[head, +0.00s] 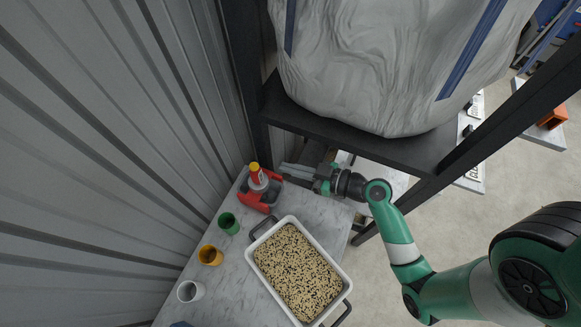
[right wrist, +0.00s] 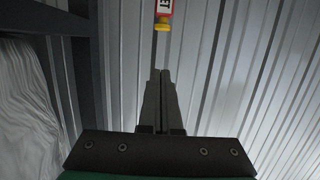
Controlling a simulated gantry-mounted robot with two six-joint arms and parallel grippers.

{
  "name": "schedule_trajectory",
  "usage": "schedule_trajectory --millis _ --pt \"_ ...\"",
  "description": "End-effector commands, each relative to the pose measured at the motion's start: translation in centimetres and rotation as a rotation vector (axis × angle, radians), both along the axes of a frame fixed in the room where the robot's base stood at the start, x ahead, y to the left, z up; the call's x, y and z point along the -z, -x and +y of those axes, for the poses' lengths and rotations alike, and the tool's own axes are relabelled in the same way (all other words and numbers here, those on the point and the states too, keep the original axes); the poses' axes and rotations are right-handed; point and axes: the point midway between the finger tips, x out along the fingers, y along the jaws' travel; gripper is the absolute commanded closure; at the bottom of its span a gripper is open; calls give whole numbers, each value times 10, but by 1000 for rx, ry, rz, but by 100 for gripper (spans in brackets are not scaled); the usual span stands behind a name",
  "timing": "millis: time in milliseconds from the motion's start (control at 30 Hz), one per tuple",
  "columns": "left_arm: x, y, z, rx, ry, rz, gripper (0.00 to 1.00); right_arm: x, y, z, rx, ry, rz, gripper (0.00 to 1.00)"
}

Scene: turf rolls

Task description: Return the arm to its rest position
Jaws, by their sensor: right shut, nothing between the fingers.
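My right gripper (head: 290,172) is shut and empty. In the head view it reaches left over the back of the marble-topped table, with its fingertips close to the red-and-white bottle (head: 258,178) with a yellow cap. In the right wrist view my right gripper's fingers (right wrist: 164,75) are together and point at the corrugated wall. The bottle's yellow tip (right wrist: 162,25) shows beyond them at the top edge, apart from the fingers. My left gripper is in neither view.
A white tray (head: 336,268) of speckled grain lies on the marble table (head: 230,283). Green (head: 228,223), orange (head: 210,255) and white (head: 190,291) cups line its left side. A dark shelf (head: 350,132) with a big grey sack (head: 390,60) overhangs near my right arm. The corrugated wall (head: 100,170) bounds the left.

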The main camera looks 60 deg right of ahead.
Motion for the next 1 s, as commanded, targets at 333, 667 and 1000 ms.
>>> schedule_trajectory --millis 333,667,1000 --pt "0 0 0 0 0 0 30 -1 1 0 0 0 -1 100" --pt "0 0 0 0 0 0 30 -2 -3 9 -26 4 -4 100" --pt "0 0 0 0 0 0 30 -195 -107 99 -295 330 -396 100"
